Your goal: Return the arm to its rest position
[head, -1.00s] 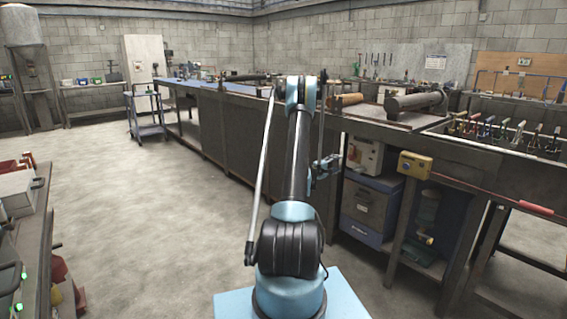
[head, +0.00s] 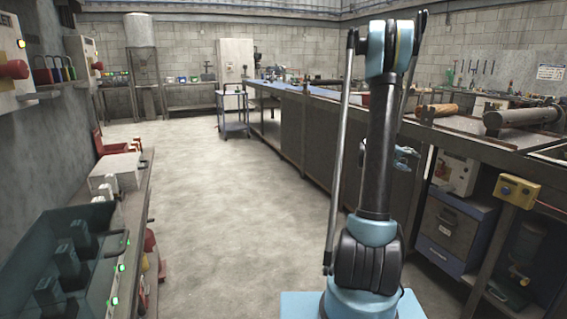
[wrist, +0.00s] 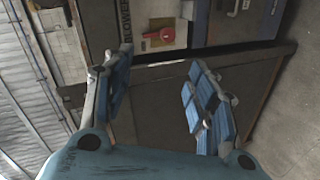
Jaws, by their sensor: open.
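My arm stands upright in the middle right of the head view, with its upper link nearly vertical. My gripper (head: 406,152) shows small and partly hidden behind the arm, in front of the long workbench's side. In the wrist view my gripper (wrist: 160,98) is open, with its blue-padded fingers apart and nothing between them. Beyond the fingers lies a dark panel with a red switch (wrist: 167,34) on a pale box.
The long workbench (head: 290,125) runs along the right. A yellow control box (head: 517,191) hangs on its front. On the left stand a side bench and a teal bin (head: 100,285). A trolley (head: 233,115) stands farther back. The floor (head: 215,220) between is clear.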

